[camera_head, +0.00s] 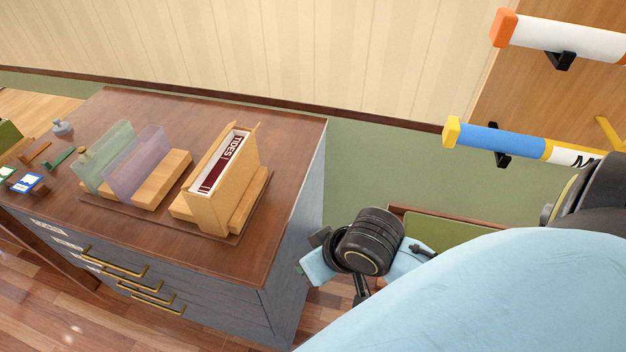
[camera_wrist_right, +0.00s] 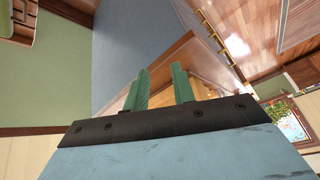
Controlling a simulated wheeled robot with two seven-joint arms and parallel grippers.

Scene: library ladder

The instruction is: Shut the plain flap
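I cannot surely pick out the plain flap in either view. My right gripper shows in the right wrist view (camera_wrist_right: 160,88); its two green fingers stand apart with nothing visible between their tips. Beyond them is a brown wooden panel or edge (camera_wrist_right: 160,64) beside a blue-grey side face; I cannot tell if this is a flap. In the head view my right wrist is beside the right side of the grey cabinet (camera_head: 294,262), and its fingertips are hidden. My left gripper is in neither view.
The brown cabinet top (camera_head: 235,258) holds a wooden case (camera_head: 204,212) with a TIDES book, a green panel (camera_head: 108,155), a purple panel (camera_head: 136,165) and small items at left. Brass drawer handles (camera_head: 115,264) stick out in front. A blue roll (camera_head: 500,138) is at right.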

